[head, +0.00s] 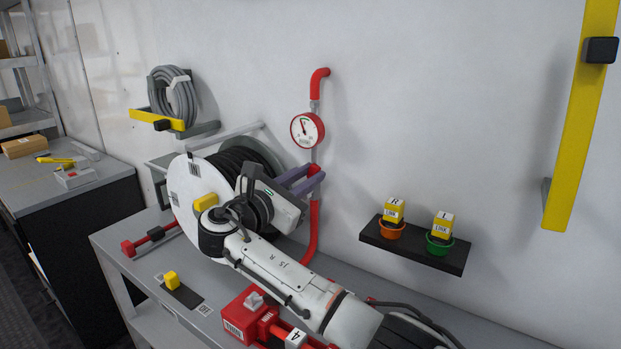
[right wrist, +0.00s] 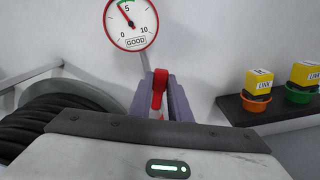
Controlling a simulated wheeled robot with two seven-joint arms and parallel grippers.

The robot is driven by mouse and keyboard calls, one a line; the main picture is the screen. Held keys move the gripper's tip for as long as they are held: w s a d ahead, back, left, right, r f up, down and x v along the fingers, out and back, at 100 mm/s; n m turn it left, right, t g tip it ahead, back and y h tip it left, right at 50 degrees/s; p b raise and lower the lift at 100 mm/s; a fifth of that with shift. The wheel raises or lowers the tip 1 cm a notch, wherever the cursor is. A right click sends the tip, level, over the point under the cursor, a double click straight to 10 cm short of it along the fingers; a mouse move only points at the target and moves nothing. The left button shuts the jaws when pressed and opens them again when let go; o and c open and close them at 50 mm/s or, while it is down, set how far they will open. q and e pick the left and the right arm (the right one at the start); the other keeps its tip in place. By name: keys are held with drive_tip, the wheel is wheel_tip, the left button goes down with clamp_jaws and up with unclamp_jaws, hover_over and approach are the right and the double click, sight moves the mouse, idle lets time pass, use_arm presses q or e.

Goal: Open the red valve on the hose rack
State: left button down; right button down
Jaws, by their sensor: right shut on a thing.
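The red valve (head: 315,169) sits on the red and grey pipe on the wall, below the round gauge (head: 307,130). My right gripper (head: 312,178) reaches it from the left and is shut on it with its purple fingers. In the right wrist view the red valve handle (right wrist: 159,86) stands upright between the two fingers (right wrist: 160,103). The gauge (right wrist: 131,21) there has a 0 to 10 scale and the word GOOD; its needle points up and left. The fingers hide the valve's lower part. My left gripper is not in view.
A hose reel (head: 184,190) with black hose stands behind my right arm on the grey bench (head: 118,243). A black shelf (head: 448,260) with two yellow blocks in orange and green cups is to the right. A red box (head: 242,318) sits in front.

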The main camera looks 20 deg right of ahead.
drive_tip(key=shift+a, duration=0.1)
idle(0.3)
drive_tip(key=c, duration=1.6)
unclamp_jaws()
drive_tip(key=shift+c, duration=0.2)
drive_tip(key=b+v, duration=0.1)
drive_tip(key=v, duration=0.9)
drive_tip(key=shift+b, duration=0.35)
drive_tip(key=shift+s+a, duration=0.1)
drive_tip(key=shift+s, duration=0.05)
